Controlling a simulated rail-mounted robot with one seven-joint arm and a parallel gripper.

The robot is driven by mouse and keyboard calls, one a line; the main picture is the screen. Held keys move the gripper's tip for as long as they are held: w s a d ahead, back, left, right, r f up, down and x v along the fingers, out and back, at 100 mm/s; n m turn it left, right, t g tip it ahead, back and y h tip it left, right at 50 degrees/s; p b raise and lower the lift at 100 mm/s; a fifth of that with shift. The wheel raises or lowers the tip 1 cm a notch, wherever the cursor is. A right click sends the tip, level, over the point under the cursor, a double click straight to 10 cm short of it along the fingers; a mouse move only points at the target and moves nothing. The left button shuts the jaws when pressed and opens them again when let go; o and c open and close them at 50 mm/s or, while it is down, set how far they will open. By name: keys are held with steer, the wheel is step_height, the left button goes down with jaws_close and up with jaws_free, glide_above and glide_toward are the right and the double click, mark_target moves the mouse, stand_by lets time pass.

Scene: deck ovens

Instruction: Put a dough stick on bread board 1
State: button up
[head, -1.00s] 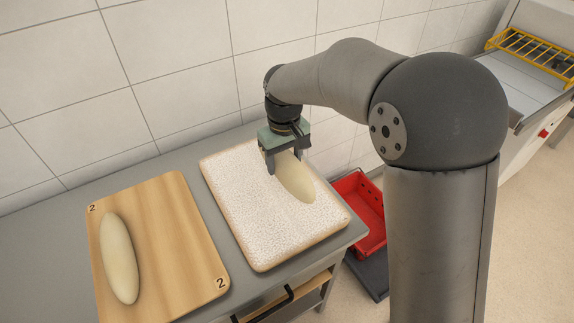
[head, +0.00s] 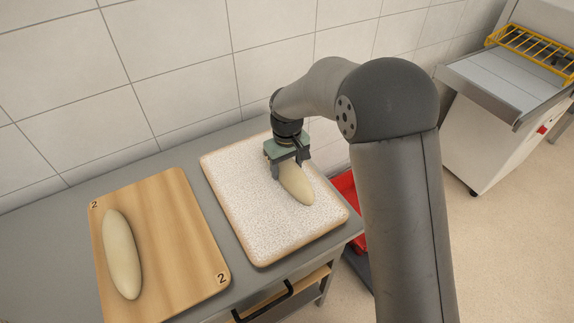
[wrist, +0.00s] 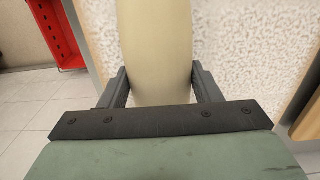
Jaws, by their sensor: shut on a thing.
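My gripper (head: 288,168) is over the right part of a board with a white, floury top (head: 240,205). It is shut on a pale dough stick (head: 297,186), which points toward the front right. In the wrist view the dough stick (wrist: 156,50) runs up between the two fingers. I cannot tell whether the stick touches the board. A second dough stick (head: 122,254) lies on a wooden board marked 2 (head: 180,235), at the left. No board marked 1 can be read in these frames.
The boards lie on a grey table (head: 55,225) against a tiled wall. A red crate (head: 345,187) stands low beyond the table's right edge, partly behind my arm. A machine with a yellow rack (head: 530,50) stands at the far right.

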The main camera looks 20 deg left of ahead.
mark_target(287, 163)
steer(key=o, duration=1.2)
steer(key=shift+f, duration=0.1)
step_height(287, 163, up, 12)
steer(key=s+d+r+m, duration=0.2)
steer(key=d, duration=0.6)
steer(key=s+d+m, duration=0.3)
steer(key=s+d, duration=0.4)
steer(key=d, duration=0.5)
steer(key=s+d+f+m, duration=0.1)
steer(key=s+d, duration=0.2)
steer(key=s, duration=0.2)
steer(key=s+d+f+m, duration=0.1)
steer(key=s+d, duration=0.2)
steer(key=s, duration=0.2)
steer(key=s+d+f+m+b, duration=0.1)
steer(key=s+d+m, duration=0.1)
steer(key=s+d, duration=0.2)
steer(key=shift+s+f+t, duration=0.3)
steer(key=shift+s+f, duration=0.05)
steer(key=shift+s, duration=0.15)
